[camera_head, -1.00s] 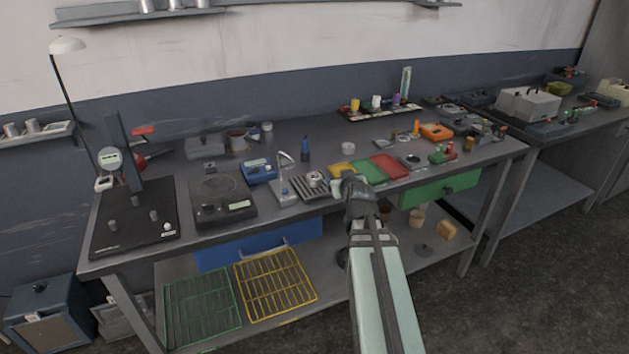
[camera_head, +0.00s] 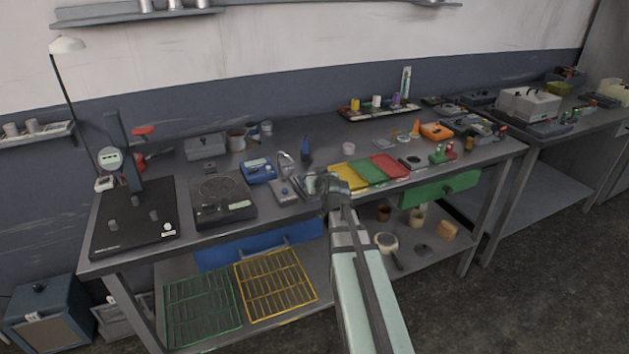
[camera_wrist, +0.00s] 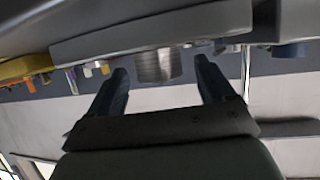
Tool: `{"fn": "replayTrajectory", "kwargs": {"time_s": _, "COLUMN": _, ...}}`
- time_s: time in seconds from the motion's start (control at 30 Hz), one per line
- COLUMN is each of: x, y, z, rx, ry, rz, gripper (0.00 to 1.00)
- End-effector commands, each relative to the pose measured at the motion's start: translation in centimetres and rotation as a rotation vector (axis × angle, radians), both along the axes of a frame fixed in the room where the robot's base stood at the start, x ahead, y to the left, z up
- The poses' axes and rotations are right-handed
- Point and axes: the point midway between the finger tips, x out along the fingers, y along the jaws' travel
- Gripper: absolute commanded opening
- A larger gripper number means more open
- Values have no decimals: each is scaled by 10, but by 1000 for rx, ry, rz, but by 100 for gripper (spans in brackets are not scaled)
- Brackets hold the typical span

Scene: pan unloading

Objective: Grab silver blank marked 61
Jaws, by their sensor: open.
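A silver cylindrical blank (camera_wrist: 157,66) shows in the wrist view between the two fingers of my gripper (camera_wrist: 160,68), with visible gaps at the sides. The fingers are open and hold nothing. The picture there looks upside down, and no number can be read on the blank. In the head view my gripper (camera_head: 318,184) is at the front of the bench, over the dark ribbed tray area. The hand hides most of that tray and the blank.
A small metal fixture (camera_head: 285,188) and a blue device (camera_head: 258,170) stand left of my gripper. Yellow (camera_head: 345,176), green (camera_head: 367,172) and red (camera_head: 389,166) trays lie to the right. A black scale (camera_head: 223,200) is further left.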

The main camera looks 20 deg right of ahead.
Motion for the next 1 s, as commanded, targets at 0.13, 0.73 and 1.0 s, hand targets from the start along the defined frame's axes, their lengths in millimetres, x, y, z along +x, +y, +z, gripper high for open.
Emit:
{"fn": "replayTrajectory", "kwargs": {"time_s": 0.13, "x": 14, "y": -2, "z": -5, "rx": 0, "ry": 0, "rz": 0, "gripper": 82}}
{"fn": "replayTrajectory", "kwargs": {"time_s": 0.73, "x": 13, "y": -2, "z": -5, "rx": 0, "ry": 0, "rz": 0, "gripper": 46}}
{"fn": "replayTrajectory", "kwargs": {"time_s": 1.0, "x": 13, "y": -2, "z": -5, "rx": 0, "ry": 0, "rz": 0, "gripper": 20}}
